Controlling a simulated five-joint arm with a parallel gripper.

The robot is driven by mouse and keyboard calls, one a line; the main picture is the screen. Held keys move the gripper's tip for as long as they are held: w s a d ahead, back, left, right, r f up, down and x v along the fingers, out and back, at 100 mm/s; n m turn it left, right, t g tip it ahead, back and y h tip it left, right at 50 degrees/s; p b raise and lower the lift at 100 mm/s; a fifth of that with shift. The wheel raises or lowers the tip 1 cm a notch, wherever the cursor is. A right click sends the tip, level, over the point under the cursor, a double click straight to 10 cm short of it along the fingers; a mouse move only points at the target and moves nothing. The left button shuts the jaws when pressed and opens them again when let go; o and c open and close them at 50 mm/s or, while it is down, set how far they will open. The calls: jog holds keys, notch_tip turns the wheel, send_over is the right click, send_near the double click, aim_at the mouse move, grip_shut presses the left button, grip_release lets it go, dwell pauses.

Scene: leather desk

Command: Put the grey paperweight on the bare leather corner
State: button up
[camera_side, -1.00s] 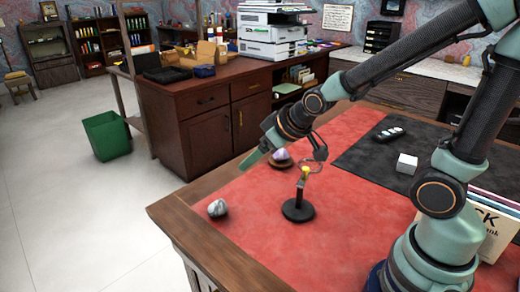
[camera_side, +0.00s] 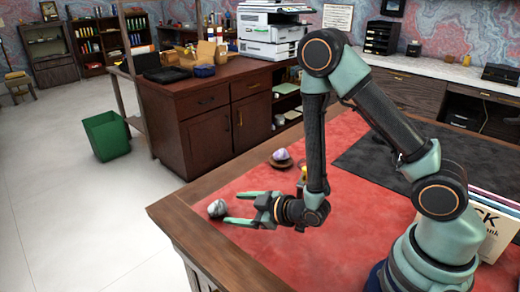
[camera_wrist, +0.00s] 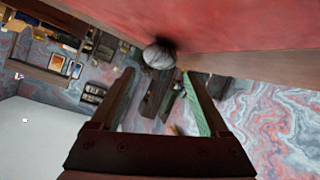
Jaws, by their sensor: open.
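The grey paperweight (camera_side: 217,208), a small marbled grey-white ball, rests on the red leather (camera_side: 255,185) near the desk's left corner. My gripper (camera_side: 231,207) is low over the leather, with its two green fingers spread open and pointing left at the paperweight. The ball is at the fingertips. In the wrist view the paperweight (camera_wrist: 159,54) sits just beyond and between the open fingertips of my gripper (camera_wrist: 159,72), close against the red leather. I cannot tell whether a finger touches it.
A purple-white stone on a brown dish (camera_side: 280,163) stands behind my gripper. A small stand's yellow top (camera_side: 303,171) shows behind my arm. A dark mat (camera_side: 375,150) lies to the right. A box with envelopes (camera_side: 492,228) stands near my base. The desk's wooden edge (camera_side: 172,212) is close.

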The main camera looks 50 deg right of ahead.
aim_at(221, 207)
jog(key=shift+x, duration=3.55)
jog(key=shift+c, duration=0.3)
grip_shut()
jog(key=shift+r, duration=0.1)
notch_tip(221, 207, up, 19)
jog(key=s+d+r+m+h, duration=0.1)
jog(key=d+r+h, duration=0.1)
jog(key=d+r, duration=0.5)
notch_tip(221, 207, up, 5)
jog(key=shift+s+d+m, duration=0.3)
jog(key=shift+d+m, duration=0.05)
jog(key=shift+m, duration=0.05)
